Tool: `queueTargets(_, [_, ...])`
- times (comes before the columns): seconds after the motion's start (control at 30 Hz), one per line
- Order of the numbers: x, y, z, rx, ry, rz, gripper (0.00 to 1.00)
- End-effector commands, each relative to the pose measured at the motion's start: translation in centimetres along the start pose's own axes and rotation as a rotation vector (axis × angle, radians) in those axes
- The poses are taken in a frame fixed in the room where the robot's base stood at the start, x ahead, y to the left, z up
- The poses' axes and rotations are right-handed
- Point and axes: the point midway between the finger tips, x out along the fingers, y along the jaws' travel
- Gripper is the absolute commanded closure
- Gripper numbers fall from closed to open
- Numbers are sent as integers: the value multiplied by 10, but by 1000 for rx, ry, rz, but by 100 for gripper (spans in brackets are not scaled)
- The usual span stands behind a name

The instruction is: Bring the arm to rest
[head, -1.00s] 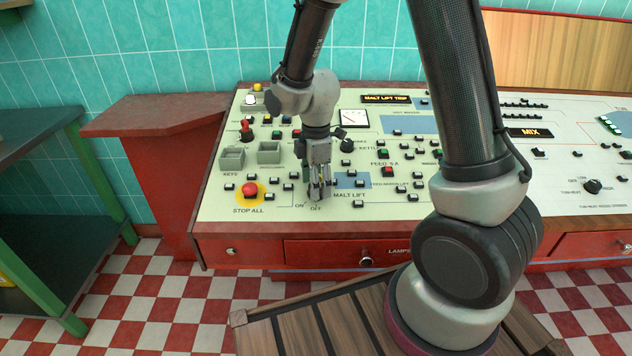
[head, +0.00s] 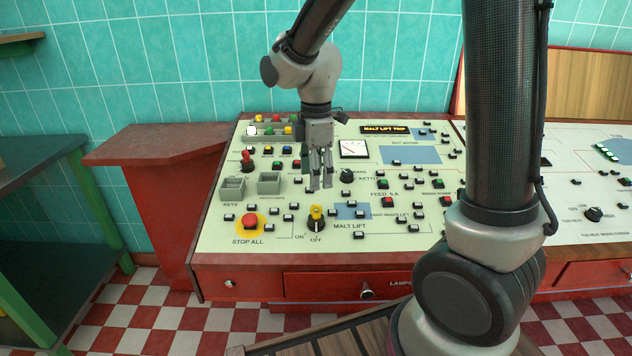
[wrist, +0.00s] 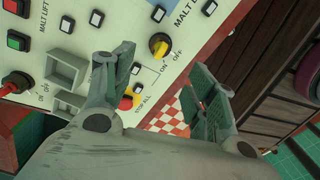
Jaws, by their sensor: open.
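My gripper (head: 320,172) hangs fingers-down above the left part of the control panel (head: 215,255). Its fingers are apart with nothing between them. The yellow and black ON/OFF selector switch (head: 316,218) stands on the panel just below the fingertips, clear of them. In the wrist view the two fingers (wrist: 165,90) are spread, and the yellow switch (wrist: 160,46) shows beyond them, also clear. The switch's yellow part points up toward the back of the panel in the head view.
A red STOP ALL button (head: 250,221) on a yellow disc sits left of the switch. Two grey key boxes (head: 270,182), a red-handled switch (head: 247,158) and several small buttons stand nearby. A green-legged table (head: 45,200) is at left. The tiled wall rises behind.

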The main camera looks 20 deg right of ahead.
Motion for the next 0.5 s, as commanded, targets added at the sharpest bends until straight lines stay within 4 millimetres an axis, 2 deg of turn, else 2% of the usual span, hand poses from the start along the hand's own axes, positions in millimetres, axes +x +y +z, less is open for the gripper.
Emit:
queueTargets(0.37, [0,0,0,4,0,0,43])
queueTargets(0.5, [0,-1,0,99,-3,-5,43])
